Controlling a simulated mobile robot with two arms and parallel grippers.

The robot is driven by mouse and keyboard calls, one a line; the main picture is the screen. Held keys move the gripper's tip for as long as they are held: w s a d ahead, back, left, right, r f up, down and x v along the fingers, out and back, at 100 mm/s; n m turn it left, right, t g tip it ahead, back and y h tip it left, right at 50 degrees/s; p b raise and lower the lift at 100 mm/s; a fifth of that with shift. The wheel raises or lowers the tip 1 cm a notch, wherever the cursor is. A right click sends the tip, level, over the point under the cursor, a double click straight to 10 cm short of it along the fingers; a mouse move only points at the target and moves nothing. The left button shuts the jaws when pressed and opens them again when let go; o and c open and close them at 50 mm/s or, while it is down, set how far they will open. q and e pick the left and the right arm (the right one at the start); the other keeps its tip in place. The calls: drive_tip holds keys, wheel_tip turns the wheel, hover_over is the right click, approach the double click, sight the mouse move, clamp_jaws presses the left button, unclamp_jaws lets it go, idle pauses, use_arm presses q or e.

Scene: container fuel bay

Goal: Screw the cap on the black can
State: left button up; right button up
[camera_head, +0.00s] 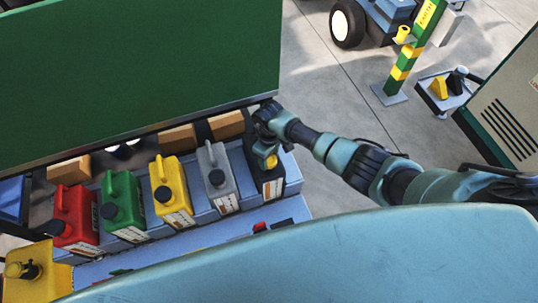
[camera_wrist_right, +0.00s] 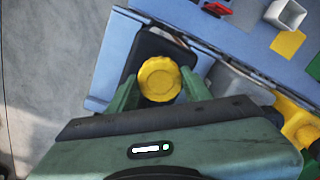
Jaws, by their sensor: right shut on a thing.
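The black can (camera_head: 268,182) stands at the right end of a row of cans on the blue-grey bench. It also shows in the right wrist view (camera_wrist_right: 150,44), partly hidden under the cap and gripper. My right gripper (camera_head: 270,156) is over the top of the black can. In the right wrist view its green fingers (camera_wrist_right: 159,88) are shut on the round yellow cap (camera_wrist_right: 159,78), one on each side. The cap is over the can's top; I cannot tell whether it sits on the neck. My left gripper is not in view.
Grey (camera_head: 218,178), yellow (camera_head: 171,191), green (camera_head: 123,205) and red (camera_head: 75,218) cans stand left of the black can. A large green panel (camera_head: 140,75) rises behind them. Small red and black items (camera_head: 268,226) lie on the bench front. Open floor lies right.

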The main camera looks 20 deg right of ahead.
drive_tip(key=o, duration=1.4)
